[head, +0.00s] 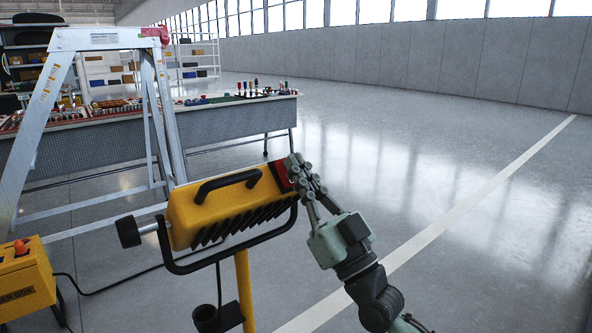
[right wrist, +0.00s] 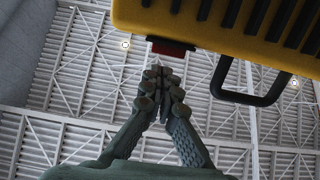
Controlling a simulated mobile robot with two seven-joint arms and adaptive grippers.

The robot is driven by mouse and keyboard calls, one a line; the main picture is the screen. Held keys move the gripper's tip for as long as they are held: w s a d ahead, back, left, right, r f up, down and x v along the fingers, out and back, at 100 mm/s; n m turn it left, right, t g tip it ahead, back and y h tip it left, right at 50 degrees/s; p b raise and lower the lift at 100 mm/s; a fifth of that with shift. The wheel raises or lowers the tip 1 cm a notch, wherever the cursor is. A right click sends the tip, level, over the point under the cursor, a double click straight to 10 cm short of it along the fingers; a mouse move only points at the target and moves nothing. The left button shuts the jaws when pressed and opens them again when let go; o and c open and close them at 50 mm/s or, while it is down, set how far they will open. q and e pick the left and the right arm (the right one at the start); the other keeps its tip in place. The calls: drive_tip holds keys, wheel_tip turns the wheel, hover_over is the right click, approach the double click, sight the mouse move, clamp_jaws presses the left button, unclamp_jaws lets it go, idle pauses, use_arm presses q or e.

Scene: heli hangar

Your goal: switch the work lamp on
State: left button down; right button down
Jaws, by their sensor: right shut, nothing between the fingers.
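The yellow work lamp (head: 215,205) stands on a yellow pole in the head view, with a black handle on top and black fins on its near side. A red part with a dark surround (head: 281,174) sits on its right end. My right gripper (head: 292,165) is shut and empty, with its fingertips at that red part. In the right wrist view, the shut fingertips (right wrist: 160,72) are just below the red part (right wrist: 172,46) on the lamp housing (right wrist: 225,32). I cannot tell whether they touch it. My left gripper is not in view.
An aluminium step ladder (head: 45,95) stands at the left, behind the lamp. A long bench (head: 100,140) with many small items is beyond it. A yellow box (head: 28,278) and a black cable lie at the lower left. The floor at the right is clear.

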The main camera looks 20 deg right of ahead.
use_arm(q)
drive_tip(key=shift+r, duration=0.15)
use_arm(e)
drive_tip(key=shift+w+a+f, duration=0.15)
drive_tip(key=shift+w+f, duration=0.15)
drive_tip(key=shift+w, duration=0.1)
